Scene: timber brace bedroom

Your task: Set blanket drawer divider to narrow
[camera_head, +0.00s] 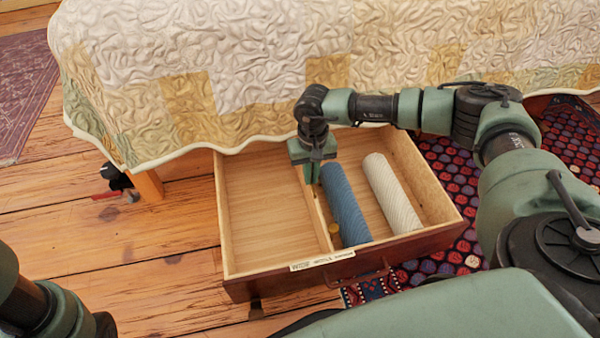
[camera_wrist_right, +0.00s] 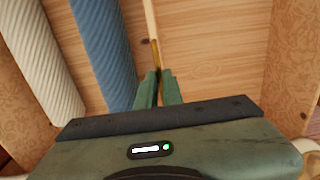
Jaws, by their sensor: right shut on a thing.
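The wooden drawer (camera_head: 246,288) is pulled out from under the bed. Its thin upright divider (camera_head: 320,222) runs front to back, just left of the blue rolled blanket (camera_head: 346,205). My left gripper is not in view; only part of that arm shows at lower left.
A cream rolled blanket (camera_head: 391,192) lies right of the blue one. The left compartment (camera_head: 265,205) is empty. The quilted bed (camera_head: 240,70) overhangs the drawer's rear. A patterned rug (camera_head: 465,160) lies at right.

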